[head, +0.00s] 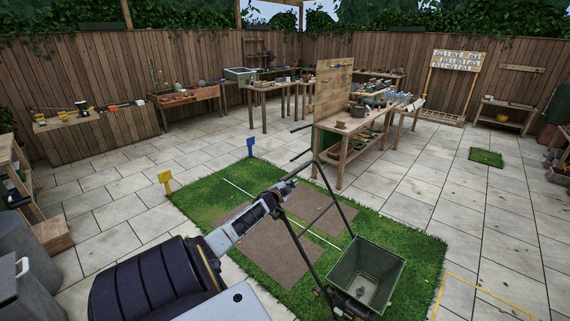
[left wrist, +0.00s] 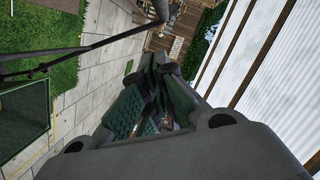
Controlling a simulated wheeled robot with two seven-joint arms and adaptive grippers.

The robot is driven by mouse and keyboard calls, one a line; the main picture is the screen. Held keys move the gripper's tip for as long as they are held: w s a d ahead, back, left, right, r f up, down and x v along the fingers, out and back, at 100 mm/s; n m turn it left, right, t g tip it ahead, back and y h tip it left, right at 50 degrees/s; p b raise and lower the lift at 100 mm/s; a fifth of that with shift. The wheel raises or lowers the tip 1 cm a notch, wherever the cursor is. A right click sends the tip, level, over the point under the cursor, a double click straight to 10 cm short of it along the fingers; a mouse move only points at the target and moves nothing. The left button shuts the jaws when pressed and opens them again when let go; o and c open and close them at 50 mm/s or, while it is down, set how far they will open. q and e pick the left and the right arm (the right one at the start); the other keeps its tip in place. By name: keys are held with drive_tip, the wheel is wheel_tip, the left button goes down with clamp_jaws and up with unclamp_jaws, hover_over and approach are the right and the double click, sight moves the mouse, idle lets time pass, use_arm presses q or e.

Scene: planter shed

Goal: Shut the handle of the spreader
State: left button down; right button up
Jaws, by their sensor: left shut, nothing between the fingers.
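The spreader has a green square hopper (head: 366,272) low at the right of the grass patch. Its dark tube handle (head: 343,207) rises from the hopper toward the upper left, with black grip bars at its top. In the left wrist view the hopper (left wrist: 25,112) is at the left edge and a dark handle bar (left wrist: 85,47) crosses the upper left. My left gripper (head: 291,184) is shut and empty, close to the handle tubes in the head view. Whether it touches them I cannot tell. My right gripper is not in view.
The spreader stands on a grass patch (head: 405,243) with brown soil rectangles. A yellow marker (head: 166,178) and a blue marker (head: 250,142) stand at its left edge. A wooden workbench (head: 345,135) is behind the handle. Paving at the right (head: 480,225) is clear.

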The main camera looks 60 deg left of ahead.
use_arm(q)
drive_tip(key=v, duration=0.6)
drive_tip(key=shift+p, duration=0.3)
idle(0.4)
drive_tip(key=shift+s+r, duration=0.1)
idle(0.5)
drive_tip(key=s+d+f+n+g+h, duration=0.15)
drive_tip(key=s+d+f, duration=0.45)
drive_tip(key=f, duration=0.7)
drive_tip(key=s+d+f+n+g+h, duration=0.1)
drive_tip(key=s+d+f+g, duration=0.35)
drive_tip(key=f, duration=0.75)
drive_tip(key=s+d+f+n+g+h, duration=0.1)
drive_tip(key=s+d+f, duration=0.6)
drive_tip(key=f, duration=0.6)
drive_tip(key=s+d+f+g+h, duration=0.1)
drive_tip(key=s+d+f+g, duration=0.1)
drive_tip(key=s+d+f, duration=0.4)
drive_tip(key=s+d+f+g+h, duration=0.1)
drive_tip(key=s+d+f, duration=0.6)
drive_tip(key=s+d, duration=0.8)
drive_tip(key=s+d+f+g+h, duration=0.1)
drive_tip(key=s+d+f+g, duration=0.2)
drive_tip(key=s+d+f, duration=0.3)
drive_tip(key=s+d, duration=0.4)
drive_tip(key=d, duration=0.2)
drive_tip(key=shift+s+d+f+g, duration=0.15)
drive_tip(key=shift+s+d+g, duration=0.05)
drive_tip(key=shift+g, duration=0.2)
drive_tip(key=shift+h, duration=0.25)
